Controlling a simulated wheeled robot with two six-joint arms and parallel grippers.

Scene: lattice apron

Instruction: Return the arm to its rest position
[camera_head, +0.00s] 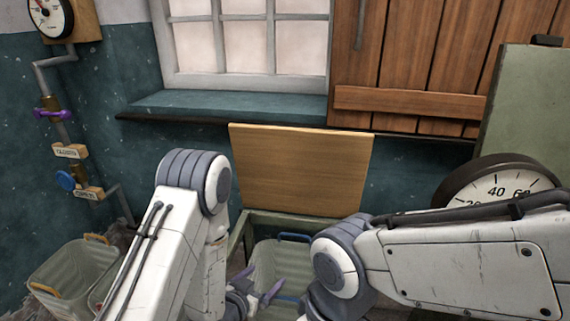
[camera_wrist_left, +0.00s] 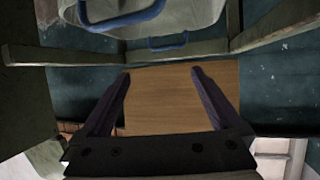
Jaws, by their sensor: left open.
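My left arm (camera_head: 170,230) comes in from the left and bends down at its elbow. My left gripper (camera_head: 268,294), with dark purple fingers, is low in front of a pale bin with a blue handle. In the left wrist view its fingers (camera_wrist_left: 161,73) are spread apart with nothing between them; a wooden panel shows behind them. My right arm (camera_head: 450,262) reaches in from the right with its elbow bent. My right gripper is hidden below the frame or behind the arm.
A raised wooden lid (camera_head: 300,168) stands behind a green frame holding the pale bin (camera_head: 270,258). Another bin (camera_head: 68,272) stands at the left, below pipes with a purple valve (camera_head: 52,113). A large dial (camera_head: 500,185) is close by my right arm. A window sill (camera_head: 235,106) juts out behind.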

